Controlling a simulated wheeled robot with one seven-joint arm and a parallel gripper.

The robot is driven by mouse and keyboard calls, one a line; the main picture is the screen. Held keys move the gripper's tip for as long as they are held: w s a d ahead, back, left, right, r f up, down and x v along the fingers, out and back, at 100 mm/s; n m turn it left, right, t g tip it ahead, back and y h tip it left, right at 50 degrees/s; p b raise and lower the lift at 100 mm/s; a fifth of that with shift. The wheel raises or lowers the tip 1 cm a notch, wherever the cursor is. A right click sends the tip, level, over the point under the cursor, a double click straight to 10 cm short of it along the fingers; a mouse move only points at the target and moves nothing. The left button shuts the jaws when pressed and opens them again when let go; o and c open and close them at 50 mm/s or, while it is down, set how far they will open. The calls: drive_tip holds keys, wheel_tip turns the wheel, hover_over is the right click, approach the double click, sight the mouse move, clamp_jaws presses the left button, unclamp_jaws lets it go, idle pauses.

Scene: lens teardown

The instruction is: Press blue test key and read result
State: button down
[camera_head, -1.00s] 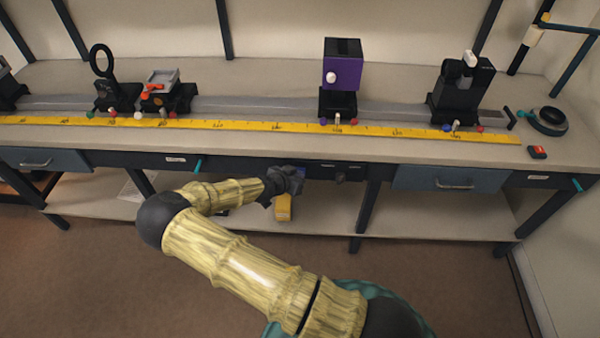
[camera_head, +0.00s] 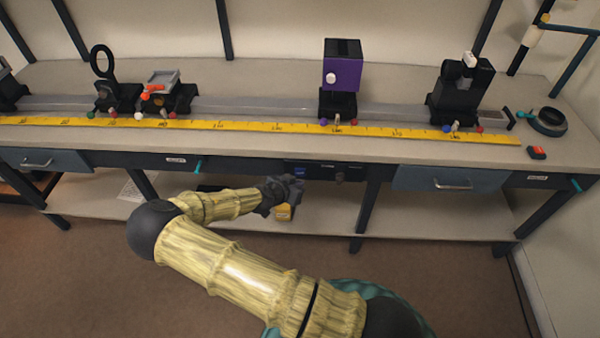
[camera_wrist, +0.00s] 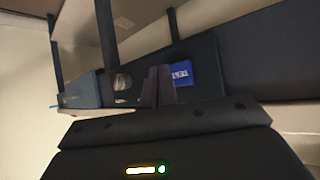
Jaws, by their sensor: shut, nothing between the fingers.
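The blue test key (camera_wrist: 181,74), marked "TEST", sits on a dark panel (camera_wrist: 206,52) under the bench top. In the wrist view it is just right of my gripper fingertips (camera_wrist: 158,74), which are shut and empty. I cannot tell whether the fingers touch the panel. In the head view my gripper (camera_head: 291,184) is in front of the bench's front rail, just below the dark panel (camera_head: 322,166). No readable result shows in either view.
A round knob (camera_wrist: 122,82) is on the panel, left of the fingers in the wrist view. A purple device (camera_head: 342,70) and other optics stand on the rail above. Blue drawers (camera_head: 446,179) flank the panel.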

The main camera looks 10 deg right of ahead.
drive_tip(key=s, duration=0.1)
drive_tip(key=s+a, duration=0.1)
drive_tip(key=s, duration=0.1)
drive_tip(key=shift+s, duration=0.15)
idle(0.8)
